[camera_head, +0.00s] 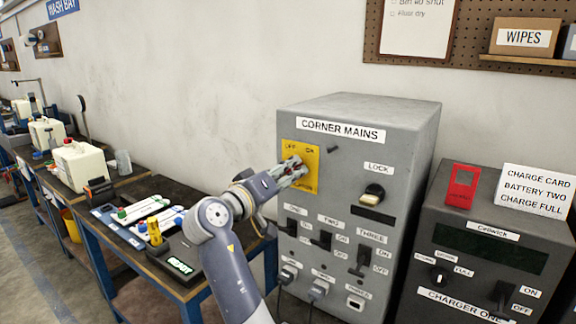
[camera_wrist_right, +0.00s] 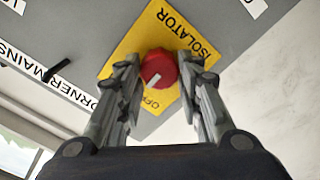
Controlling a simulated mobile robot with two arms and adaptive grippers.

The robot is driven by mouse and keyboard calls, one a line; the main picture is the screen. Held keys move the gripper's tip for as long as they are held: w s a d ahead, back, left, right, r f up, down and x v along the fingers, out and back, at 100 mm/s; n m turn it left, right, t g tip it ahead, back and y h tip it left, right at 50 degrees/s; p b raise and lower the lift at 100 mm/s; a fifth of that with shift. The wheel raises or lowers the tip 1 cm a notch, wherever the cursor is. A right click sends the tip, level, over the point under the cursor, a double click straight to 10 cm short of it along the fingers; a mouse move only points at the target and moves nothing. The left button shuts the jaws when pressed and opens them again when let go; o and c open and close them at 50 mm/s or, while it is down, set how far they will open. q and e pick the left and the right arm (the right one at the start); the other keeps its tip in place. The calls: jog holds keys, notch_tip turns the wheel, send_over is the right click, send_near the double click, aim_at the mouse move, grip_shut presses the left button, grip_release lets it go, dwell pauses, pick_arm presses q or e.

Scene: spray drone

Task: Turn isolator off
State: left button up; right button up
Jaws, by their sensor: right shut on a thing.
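The isolator is a red round knob (camera_wrist_right: 160,70) with a white pointer mark, on a yellow plate (camera_head: 310,156) at the upper left of the grey CORNER MAINS box (camera_head: 405,130). In the wrist view the pointer lies slanted, its lower end towards the OFF lettering. My right gripper (camera_head: 297,168) is at the plate from the front left. In the wrist view its fingers (camera_wrist_right: 158,72) stand on both sides of the knob, shut on it. In the head view the gripper mostly hides the knob. My left gripper is not in view.
A LOCK knob (camera_head: 372,195) and several black switches sit on the same box, with plugs below. A charger box (camera_head: 470,255) with a red card and a white sign stands to the right. A cluttered workbench (camera_head: 135,235) stands to the left.

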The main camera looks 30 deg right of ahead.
jog(key=shift+n+p, duration=4.05)
jog(key=shift+n, duration=0.55)
jog(key=shift+w, duration=0.1)
jog(key=o, duration=1.1)
jog(key=shift+c, duration=0.2)
jog(key=shift+f, duration=0.1)
